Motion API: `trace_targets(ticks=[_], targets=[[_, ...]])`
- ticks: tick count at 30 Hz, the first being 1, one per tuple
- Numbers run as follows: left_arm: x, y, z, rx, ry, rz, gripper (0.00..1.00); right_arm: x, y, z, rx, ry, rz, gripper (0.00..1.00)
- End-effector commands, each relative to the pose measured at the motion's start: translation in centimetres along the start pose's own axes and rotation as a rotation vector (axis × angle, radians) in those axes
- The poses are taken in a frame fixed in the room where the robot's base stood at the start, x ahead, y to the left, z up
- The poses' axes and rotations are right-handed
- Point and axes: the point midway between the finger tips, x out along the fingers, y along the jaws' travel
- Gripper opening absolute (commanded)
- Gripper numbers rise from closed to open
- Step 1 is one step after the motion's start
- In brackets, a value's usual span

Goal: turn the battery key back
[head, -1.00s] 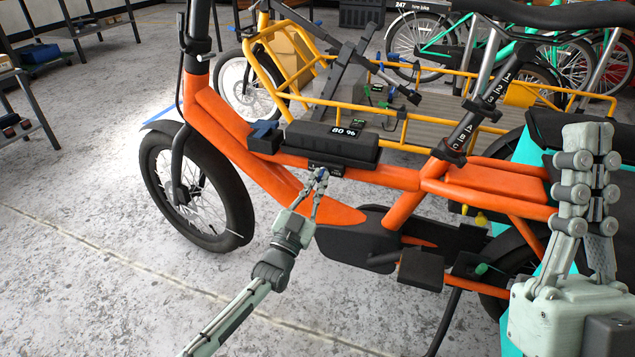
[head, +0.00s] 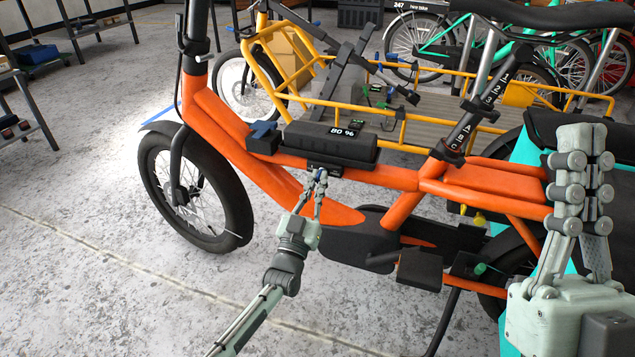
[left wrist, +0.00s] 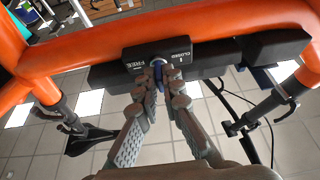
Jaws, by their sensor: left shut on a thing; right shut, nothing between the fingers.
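The orange cargo bike (head: 245,160) stands with a black battery (head: 325,146) on its frame. A black lock plate (left wrist: 160,56) sits under the tube; in the left wrist view it bears the words "FREE" and a second word hard to read. The blue key (left wrist: 159,74) sits in the lock at the plate's middle. My left gripper (left wrist: 157,86) is shut on the key, its fingers partly hiding it. In the head view my left gripper (head: 320,178) reaches up to the lock below the battery. My right gripper (head: 584,135) is shut and empty at the right, pointing up.
A yellow cargo bike (head: 400,130) stands behind the orange one, with teal bikes (head: 430,35) further back. The floor (head: 90,270) at the front left is clear.

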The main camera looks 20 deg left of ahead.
Motion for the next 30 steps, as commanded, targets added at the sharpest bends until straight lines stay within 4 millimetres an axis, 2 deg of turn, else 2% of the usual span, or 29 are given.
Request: trace_targets(ticks=[1,3,7,17,30], targets=[[-0.1,0.0,0.1,-0.002,-0.002,-0.001,0.00,0.0,0.0,0.0,0.000,0.000,0.000,0.00],[-0.1,0.0,0.1,-0.002,-0.002,-0.001,0.13,0.0,0.0,0.0,0.000,0.000,0.000,0.00],[-0.1,0.0,0.1,-0.001,-0.001,0.000,0.28,0.0,0.0,0.0,0.000,0.000,0.000,0.00],[-0.4,0.0,0.1,0.001,-0.002,0.000,0.28,0.1,0.0,0.0,0.000,0.001,-0.002,0.00],[-6.8,-0.1,0.1,0.000,-0.001,0.000,0.28,0.0,0.0,0.0,0.000,0.001,-0.001,0.00]])
